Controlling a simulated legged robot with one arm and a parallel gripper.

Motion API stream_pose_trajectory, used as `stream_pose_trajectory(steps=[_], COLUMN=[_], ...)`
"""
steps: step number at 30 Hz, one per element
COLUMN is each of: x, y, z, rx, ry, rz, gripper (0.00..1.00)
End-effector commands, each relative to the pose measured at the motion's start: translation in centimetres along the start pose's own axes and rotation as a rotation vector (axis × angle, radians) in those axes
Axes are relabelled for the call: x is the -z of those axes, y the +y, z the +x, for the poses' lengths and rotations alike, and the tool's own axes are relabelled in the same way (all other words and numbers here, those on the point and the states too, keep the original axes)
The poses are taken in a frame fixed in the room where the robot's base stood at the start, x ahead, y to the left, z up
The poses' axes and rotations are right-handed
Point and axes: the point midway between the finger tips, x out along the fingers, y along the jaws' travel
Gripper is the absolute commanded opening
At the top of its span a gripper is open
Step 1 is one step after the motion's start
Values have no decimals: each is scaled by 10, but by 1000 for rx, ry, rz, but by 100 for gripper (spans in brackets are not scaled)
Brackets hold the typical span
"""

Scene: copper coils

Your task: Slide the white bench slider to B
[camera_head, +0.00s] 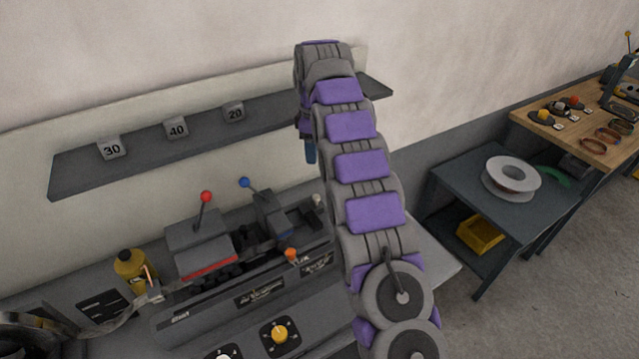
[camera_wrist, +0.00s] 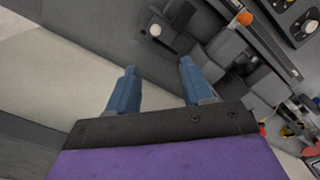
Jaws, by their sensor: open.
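A small white knob (camera_head: 318,201), which looks like the white bench slider, stands at the right rear of the bench machine. It also shows in the wrist view (camera_wrist: 155,30), upper middle, beyond my fingertips and apart from them. My gripper (camera_wrist: 158,66) is open, with two blue fingers and nothing between them. In the head view my gripper (camera_head: 310,153) hangs at the end of my arm, above and slightly left of the white knob. No mark B can be read in either view. My arm hides part of the bench's right side.
An orange knob (camera_head: 291,255) sits on the machine's front rail. Red (camera_head: 206,197) and blue (camera_head: 244,183) ball levers rise behind it. A wall shelf (camera_head: 80,173) holds blocks marked 30, 40 and 20. A yellow bottle (camera_head: 130,266) stands left. A side table (camera_head: 450,178) holds a white spool.

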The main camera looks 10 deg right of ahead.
Motion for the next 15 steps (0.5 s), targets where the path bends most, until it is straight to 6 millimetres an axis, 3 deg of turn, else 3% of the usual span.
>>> stream_pose_trajectory(steps=[8,15], x=[2,4], y=[5,5], z=[14,43], rx=[-2,0], ry=[5,2], rz=[-24,-25], gripper=[50,50])
